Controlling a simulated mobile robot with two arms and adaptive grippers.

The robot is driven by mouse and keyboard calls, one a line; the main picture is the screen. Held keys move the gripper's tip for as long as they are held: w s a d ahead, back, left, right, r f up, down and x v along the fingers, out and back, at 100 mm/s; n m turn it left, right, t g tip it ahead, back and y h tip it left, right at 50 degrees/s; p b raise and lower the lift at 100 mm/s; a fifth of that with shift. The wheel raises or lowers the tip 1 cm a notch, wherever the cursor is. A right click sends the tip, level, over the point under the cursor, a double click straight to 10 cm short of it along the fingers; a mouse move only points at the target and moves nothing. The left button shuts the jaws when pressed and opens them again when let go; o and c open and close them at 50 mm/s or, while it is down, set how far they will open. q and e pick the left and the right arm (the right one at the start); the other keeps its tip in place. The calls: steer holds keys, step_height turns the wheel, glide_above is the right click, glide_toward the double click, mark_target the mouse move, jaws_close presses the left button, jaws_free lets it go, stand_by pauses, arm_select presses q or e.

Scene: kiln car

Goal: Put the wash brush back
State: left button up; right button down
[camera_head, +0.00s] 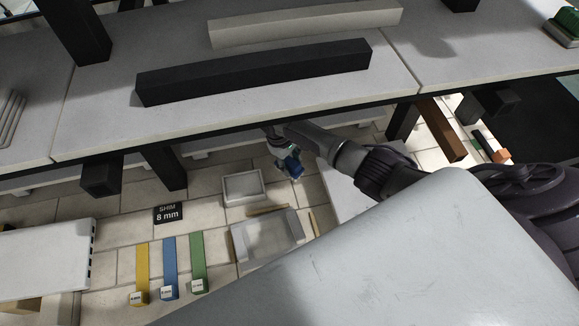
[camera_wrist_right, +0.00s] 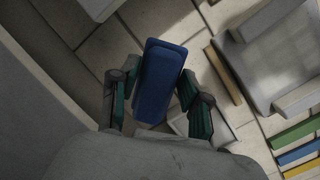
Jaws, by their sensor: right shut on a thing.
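My right gripper (camera_head: 281,151) reaches down over the tiled floor, below the front edge of the kiln car deck. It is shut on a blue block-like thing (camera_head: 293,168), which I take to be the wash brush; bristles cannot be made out. In the right wrist view the blue thing (camera_wrist_right: 160,82) sits between the green-padded fingers of the gripper (camera_wrist_right: 157,100). A small shallow white tray (camera_head: 243,199) lies on the floor just below and left of it. My left gripper is not in view.
The kiln car deck (camera_head: 95,125) carries a black beam (camera_head: 255,72) and a pale beam (camera_head: 305,25). A grey tray (camera_head: 268,240), yellow, blue and green strips (camera_head: 169,262) and a "SHIM 8 mm" sign (camera_head: 168,213) are on the floor. A brown beam end (camera_head: 441,130) juts out at right.

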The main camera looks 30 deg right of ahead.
steer(key=shift+a+r, duration=0.1)
steer(key=shift+r+p, duration=0.1)
steer(key=shift+p, duration=0.4)
steer(key=b+x, duration=0.3)
steer(key=shift+w+a+f, duration=0.15)
steer(key=shift+a+f, duration=0.05)
steer(key=shift+f, duration=0.3)
steer(key=shift+b+x, duration=0.55)
steer(key=shift+x, duration=0.25)
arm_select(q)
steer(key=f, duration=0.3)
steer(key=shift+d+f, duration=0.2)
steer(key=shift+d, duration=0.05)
arm_select(e)
steer(key=shift+w+a+f, duration=0.15)
steer(key=shift+f, duration=0.15)
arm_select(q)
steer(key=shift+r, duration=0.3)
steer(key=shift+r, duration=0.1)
